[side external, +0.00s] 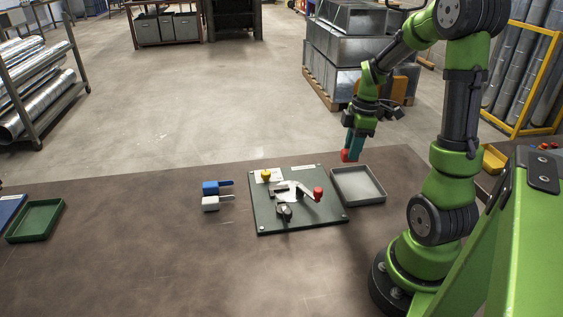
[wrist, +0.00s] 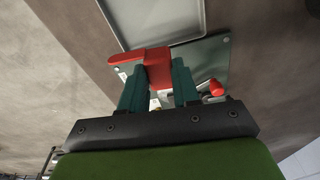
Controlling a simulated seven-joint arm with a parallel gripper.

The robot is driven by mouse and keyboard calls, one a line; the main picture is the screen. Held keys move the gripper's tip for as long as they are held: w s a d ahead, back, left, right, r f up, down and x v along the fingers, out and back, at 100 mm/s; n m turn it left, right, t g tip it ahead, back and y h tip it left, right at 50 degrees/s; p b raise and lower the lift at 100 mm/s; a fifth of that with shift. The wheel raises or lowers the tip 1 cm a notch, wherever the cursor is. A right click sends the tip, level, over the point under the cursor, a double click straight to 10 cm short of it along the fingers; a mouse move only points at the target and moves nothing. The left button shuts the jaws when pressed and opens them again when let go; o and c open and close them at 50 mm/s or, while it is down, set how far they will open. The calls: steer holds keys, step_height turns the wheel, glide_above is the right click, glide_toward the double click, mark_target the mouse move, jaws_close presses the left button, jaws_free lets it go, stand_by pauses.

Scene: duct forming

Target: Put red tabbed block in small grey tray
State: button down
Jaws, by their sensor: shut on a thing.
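My gripper (side external: 351,148) is shut on the red tabbed block (side external: 348,156) and holds it in the air, above the table by the back left corner of the small grey tray. In the wrist view the red block (wrist: 153,66) sits between the two teal fingers of my gripper (wrist: 160,82), with one end sticking out to the left. The small grey tray (side external: 345,189) lies flat on the table and looks empty. Part of the grey tray (wrist: 128,40) also shows at the top of the wrist view, beyond the block.
A dark green board (side external: 270,222) with a yellow knob, a red knob and clamp parts lies left of the tray. A blue block (side external: 210,188) and a white block (side external: 210,204) lie further left. A green tray (side external: 36,222) is at the far left. The front table is clear.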

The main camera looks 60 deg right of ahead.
steer(key=shift+n, duration=0.6)
steer(key=shift+s+d+f, duration=0.1)
steer(key=shift+s+f, duration=0.6)
steer(key=shift+f, duration=0.85)
steer(key=shift+s+d+f, duration=0.15)
steer(key=shift+s+f, duration=0.5)
steer(key=shift+f, duration=0.95)
steer(key=shift+s+d+f, duration=0.1)
steer(key=shift+s+f, duration=0.6)
steer(key=shift+f, duration=0.85)
steer(key=shift+f, duration=0.15)
steer(key=c, duration=0.8)
jaws_free()
